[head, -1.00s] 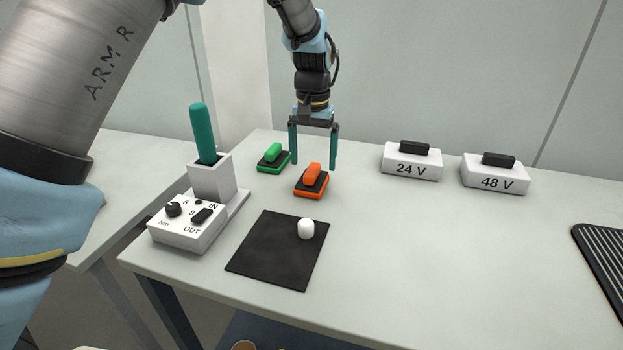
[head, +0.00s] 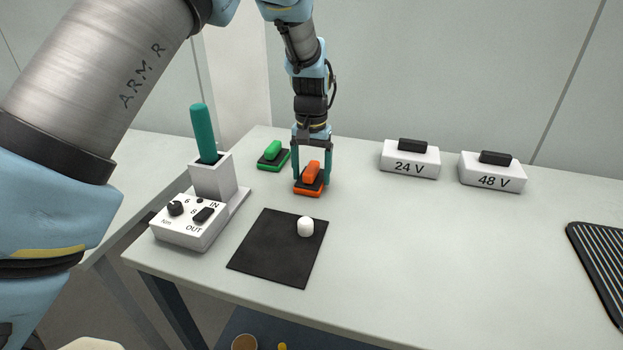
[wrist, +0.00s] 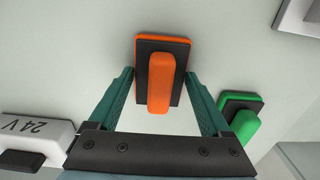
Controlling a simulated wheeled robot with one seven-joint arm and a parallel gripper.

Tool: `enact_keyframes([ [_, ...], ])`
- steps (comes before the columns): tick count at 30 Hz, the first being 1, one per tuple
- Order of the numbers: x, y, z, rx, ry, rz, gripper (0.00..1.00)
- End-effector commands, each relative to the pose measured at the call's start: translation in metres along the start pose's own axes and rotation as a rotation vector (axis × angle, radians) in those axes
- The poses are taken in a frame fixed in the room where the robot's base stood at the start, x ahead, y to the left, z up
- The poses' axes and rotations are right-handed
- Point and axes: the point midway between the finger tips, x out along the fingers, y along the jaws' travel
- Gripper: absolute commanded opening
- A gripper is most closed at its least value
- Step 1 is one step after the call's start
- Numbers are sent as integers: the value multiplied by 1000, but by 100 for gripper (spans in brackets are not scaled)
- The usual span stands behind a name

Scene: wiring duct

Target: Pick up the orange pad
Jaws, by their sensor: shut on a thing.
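The orange pad (head: 310,190) is a flat orange block with a black top layer and an upright orange grip. It rests on the table beyond the black mat. My gripper (head: 312,181) points down with one teal finger on each side of the pad and is shut on it. In the wrist view the orange pad (wrist: 161,84) sits between the fingertips of my gripper (wrist: 160,76). Its grip and orange far edge show. Any lift of the pad off the table is not visible.
A similar green pad (head: 272,155) lies close by to the left. A white holder with a teal handle (head: 203,130) and a control box (head: 188,226) stand left. The 24 V block (head: 410,165) and 48 V block (head: 492,178) stand right.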

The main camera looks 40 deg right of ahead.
Motion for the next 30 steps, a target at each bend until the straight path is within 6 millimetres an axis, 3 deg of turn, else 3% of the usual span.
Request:
enact_keyframes([
  [1, 0, 0, 0, 0, 0, 0, 52],
  [8, 0, 0, 0, 0, 0, 0, 26],
  [17, -4, 0, -1, 0, 3, 1, 24],
  [20, -16, 0, -1, -1, 4, 2, 24],
  [30, -80, 0, -1, 0, 5, 2, 24],
])
